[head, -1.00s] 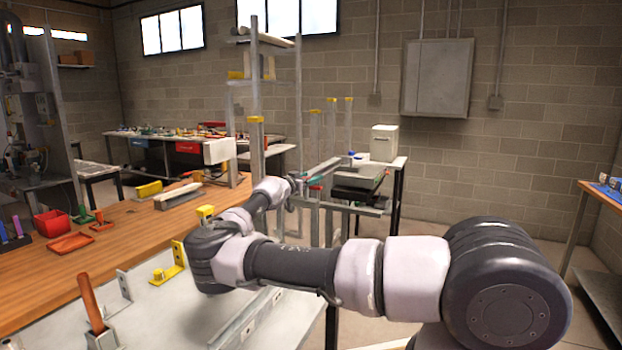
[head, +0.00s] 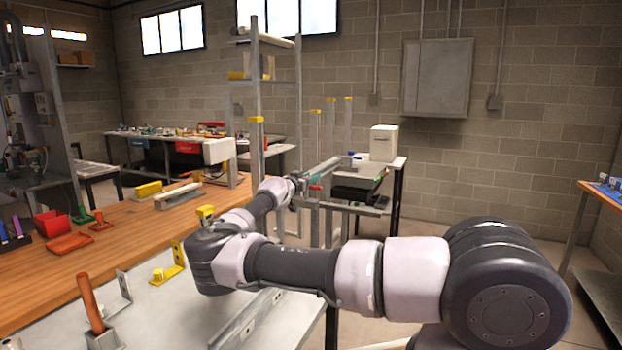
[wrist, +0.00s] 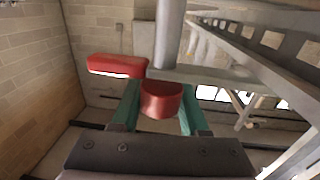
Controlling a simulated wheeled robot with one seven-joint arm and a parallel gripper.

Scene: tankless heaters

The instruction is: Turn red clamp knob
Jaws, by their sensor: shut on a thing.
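The red clamp knob (wrist: 161,98) sits between the two teal fingers of my gripper (wrist: 158,112) in the wrist view. The gripper is shut on it. A longer red bar (wrist: 117,66) sticks out to the left beside a grey round post (wrist: 168,35), above the knob. Whether bar and knob are one piece is hard to tell. In the head view my gripper (head: 310,186) is small, at the far end of my arm, by the grey metal frame; the knob itself is mostly hidden there.
Grey metal rails (wrist: 250,70) run close above and to the right of the fingers in the wrist view. In the head view, a wooden bench (head: 130,225) with trays and a yellow bracket (head: 168,268) lies left. A white box (head: 384,143) stands on a table behind.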

